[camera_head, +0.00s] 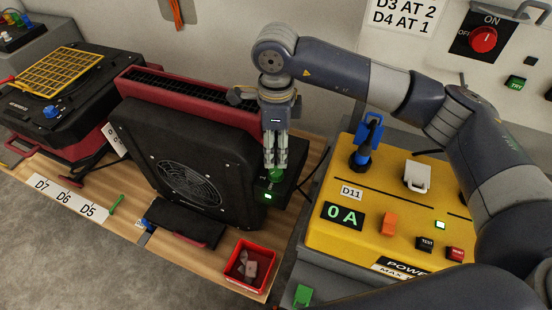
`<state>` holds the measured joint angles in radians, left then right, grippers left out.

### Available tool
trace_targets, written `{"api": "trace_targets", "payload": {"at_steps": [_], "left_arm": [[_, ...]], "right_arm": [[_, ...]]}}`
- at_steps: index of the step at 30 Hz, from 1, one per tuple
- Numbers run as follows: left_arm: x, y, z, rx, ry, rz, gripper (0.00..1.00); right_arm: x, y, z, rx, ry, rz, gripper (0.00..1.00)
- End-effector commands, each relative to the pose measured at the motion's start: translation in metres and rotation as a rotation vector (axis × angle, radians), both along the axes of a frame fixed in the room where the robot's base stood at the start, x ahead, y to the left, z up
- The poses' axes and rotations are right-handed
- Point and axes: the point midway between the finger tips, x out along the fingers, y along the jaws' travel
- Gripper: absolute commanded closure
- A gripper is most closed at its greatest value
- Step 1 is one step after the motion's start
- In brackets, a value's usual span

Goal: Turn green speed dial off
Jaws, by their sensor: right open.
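The green speed dial (276,175) sits on the black side panel of the red and black fan unit (150,150). A small green light (268,196) glows just below it. My right gripper (275,162) points down at the dial, with its fingertips at or around the dial's top. It is open; whether the fingers touch the dial cannot be told. The fingers partly cover the dial, so its pointer setting is hidden. My left gripper does not show.
A red bin (236,276) holds small pieces in front. A second dryer (60,115) stands at left. A wall panel has a red knob (483,39).

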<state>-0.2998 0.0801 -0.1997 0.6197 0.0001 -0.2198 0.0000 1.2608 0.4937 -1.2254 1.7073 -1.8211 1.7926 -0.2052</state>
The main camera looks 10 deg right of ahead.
Motion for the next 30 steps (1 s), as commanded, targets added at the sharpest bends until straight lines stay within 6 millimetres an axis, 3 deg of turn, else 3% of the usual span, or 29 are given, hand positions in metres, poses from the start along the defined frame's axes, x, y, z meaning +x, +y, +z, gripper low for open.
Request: {"api": "trace_targets", "payload": {"at_steps": [3, 7, 21, 26, 30], "left_arm": [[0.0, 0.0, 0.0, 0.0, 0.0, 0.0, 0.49], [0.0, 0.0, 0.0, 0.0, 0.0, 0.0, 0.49], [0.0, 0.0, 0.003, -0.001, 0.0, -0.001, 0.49], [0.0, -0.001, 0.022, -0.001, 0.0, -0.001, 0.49], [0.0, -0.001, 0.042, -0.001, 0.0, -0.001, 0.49]], "right_arm": [[0.0, 0.0, 0.02, 0.0, -0.003, 0.002, 0.49], [0.0, 0.0, 0.033, 0.0, 0.0, 0.001, 0.49], [-0.001, 0.001, 0.038, 0.0, 0.002, -0.023, 0.49], [-0.001, 0.001, 0.039, 0.001, 0.005, -0.219, 0.49], [-0.002, 0.002, 0.035, 0.004, 0.006, -0.492, 0.49]]}}
